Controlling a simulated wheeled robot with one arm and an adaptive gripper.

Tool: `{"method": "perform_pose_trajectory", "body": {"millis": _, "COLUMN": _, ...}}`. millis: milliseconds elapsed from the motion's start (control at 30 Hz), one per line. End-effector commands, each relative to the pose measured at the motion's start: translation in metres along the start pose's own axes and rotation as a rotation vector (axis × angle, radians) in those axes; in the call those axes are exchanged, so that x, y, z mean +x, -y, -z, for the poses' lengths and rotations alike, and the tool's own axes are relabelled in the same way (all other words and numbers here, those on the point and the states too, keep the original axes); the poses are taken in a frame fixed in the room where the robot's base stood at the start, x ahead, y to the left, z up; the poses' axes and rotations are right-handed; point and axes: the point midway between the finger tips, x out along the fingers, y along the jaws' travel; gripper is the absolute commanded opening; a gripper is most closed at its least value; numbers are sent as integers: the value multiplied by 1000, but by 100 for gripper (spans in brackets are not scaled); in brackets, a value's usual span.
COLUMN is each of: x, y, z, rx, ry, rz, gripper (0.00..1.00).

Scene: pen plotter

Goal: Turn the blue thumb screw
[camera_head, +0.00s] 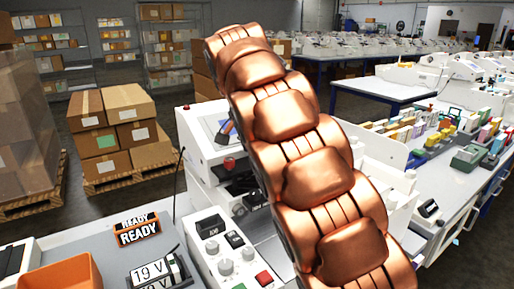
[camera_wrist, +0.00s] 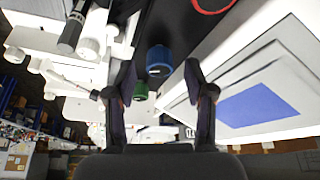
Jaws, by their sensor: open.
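The blue thumb screw (camera_wrist: 159,60) is a short ridged knob in the upper middle of the wrist view. My gripper (camera_wrist: 161,85) shows there with its two dark fingers spread apart, one on each side below the screw. The screw appears in the gap between the fingertips, and I cannot tell how far beyond them it is. Nothing is held. In the head view my copper-coloured arm covers the middle, and neither the screw nor my gripper can be made out there.
A green knob (camera_wrist: 141,91) sits just below the blue screw, near the left finger. A white panel with a blue rectangle (camera_wrist: 258,104) is close on the right. In the head view, a white machine (camera_head: 200,135), a control box (camera_head: 233,252) and an orange bin (camera_head: 62,274) stand around my arm.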

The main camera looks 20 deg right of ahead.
Motion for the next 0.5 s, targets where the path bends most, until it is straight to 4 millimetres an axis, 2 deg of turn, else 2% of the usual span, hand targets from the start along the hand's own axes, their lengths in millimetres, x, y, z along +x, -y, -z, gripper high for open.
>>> {"method": "perform_pose_trajectory", "body": {"millis": 167, "x": -19, "y": 1, "z": 1, "rx": 0, "ry": -5, "rz": 6, "gripper": 54}}
{"method": "perform_pose_trajectory", "body": {"millis": 500, "x": -38, "y": 1, "z": 1, "rx": 0, "ry": -5, "rz": 6, "gripper": 54}}
